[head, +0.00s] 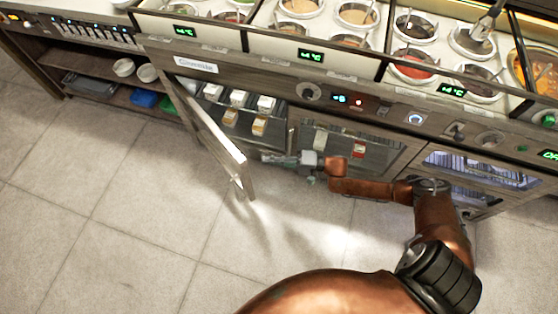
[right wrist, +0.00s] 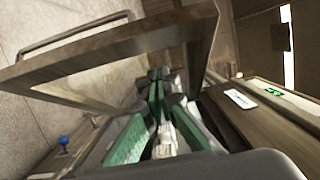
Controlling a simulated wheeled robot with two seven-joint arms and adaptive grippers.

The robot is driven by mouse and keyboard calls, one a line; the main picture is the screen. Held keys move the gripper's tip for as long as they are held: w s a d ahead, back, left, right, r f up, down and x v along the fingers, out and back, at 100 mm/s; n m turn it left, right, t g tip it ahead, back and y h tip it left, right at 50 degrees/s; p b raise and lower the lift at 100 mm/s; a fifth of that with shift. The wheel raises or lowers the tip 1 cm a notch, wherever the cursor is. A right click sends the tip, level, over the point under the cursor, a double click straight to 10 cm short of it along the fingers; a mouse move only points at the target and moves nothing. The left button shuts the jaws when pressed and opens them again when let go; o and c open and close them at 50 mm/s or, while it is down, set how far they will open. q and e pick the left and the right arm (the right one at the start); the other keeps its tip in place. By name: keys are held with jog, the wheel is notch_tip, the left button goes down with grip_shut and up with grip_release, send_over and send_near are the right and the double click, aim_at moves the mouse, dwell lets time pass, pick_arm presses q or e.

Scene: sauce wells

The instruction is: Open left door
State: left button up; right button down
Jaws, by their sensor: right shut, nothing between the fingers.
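The left door (head: 222,143) is a wood-framed panel. It stands swung outward from the cabinet, well open. Its frame (right wrist: 115,62) spans the upper left of the right wrist view, with a bar handle (right wrist: 72,36) on its far side. My right gripper (head: 268,158) is in front of the cabinet, right of the door's free edge, with its fingers pointing left. Its green-padded fingers (right wrist: 158,92) are shut and empty, on the inner side of the door. Whether they touch the door I cannot tell. My left gripper is not in view.
The open compartment holds several small boxes (head: 238,98) on shelves. A second door (head: 345,150) to its right is closed, behind my right arm. The counter above carries sauce wells (head: 415,68). The tiled floor (head: 130,215) in front is clear at left.

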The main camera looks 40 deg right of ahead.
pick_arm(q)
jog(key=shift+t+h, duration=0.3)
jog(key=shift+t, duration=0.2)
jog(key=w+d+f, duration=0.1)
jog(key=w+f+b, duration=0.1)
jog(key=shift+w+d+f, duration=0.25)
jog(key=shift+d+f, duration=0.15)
pick_arm(e)
jog(key=a, duration=0.5)
jog(key=shift+w+a, duration=0.2)
jog(key=shift+w, duration=0.2)
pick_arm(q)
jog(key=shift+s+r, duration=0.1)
